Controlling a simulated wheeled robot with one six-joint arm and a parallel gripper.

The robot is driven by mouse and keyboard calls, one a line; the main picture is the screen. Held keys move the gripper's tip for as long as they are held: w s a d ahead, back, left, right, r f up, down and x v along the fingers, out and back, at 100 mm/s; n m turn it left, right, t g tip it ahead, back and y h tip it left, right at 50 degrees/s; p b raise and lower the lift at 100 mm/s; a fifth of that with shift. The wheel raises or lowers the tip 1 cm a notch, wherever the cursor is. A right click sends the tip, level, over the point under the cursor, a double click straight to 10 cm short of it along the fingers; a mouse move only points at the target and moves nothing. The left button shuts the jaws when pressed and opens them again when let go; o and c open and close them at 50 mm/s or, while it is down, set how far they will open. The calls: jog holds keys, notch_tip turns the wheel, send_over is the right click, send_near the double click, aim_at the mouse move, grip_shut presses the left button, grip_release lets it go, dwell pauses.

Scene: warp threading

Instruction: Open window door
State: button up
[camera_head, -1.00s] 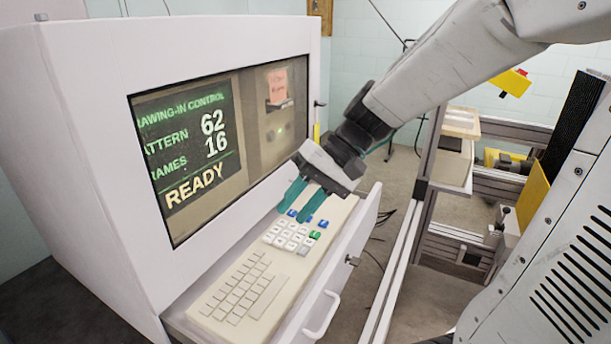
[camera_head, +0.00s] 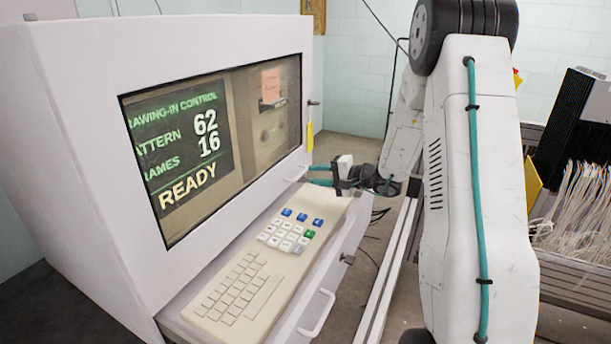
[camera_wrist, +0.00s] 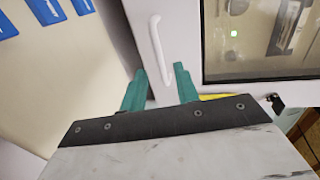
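The window door (camera_head: 133,245) is the white front of the cabinet, framing a dark glass window (camera_head: 225,140); its lower corner also shows in the wrist view (camera_wrist: 212,86). A small white bar handle (camera_wrist: 157,48) is on the door beside the window; it shows in the head view (camera_head: 297,173) near the lower right corner. My gripper (camera_wrist: 160,70) has two teal fingers, spread apart. In the wrist view the handle's near end lies between the fingertips; I cannot tell if they touch it. In the head view my gripper (camera_head: 312,175) is at the handle.
A drawer with a cream keyboard (camera_head: 240,285) sticks out below the window, with its own white handle (camera_head: 318,314). A lock with a yellow tag (camera_head: 310,135) is on the cabinet's right edge. A metal frame with white threads (camera_head: 580,220) stands at right.

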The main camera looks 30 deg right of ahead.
jog(key=shift+x, duration=2.3)
jog(key=shift+s, duration=0.1)
grip_shut()
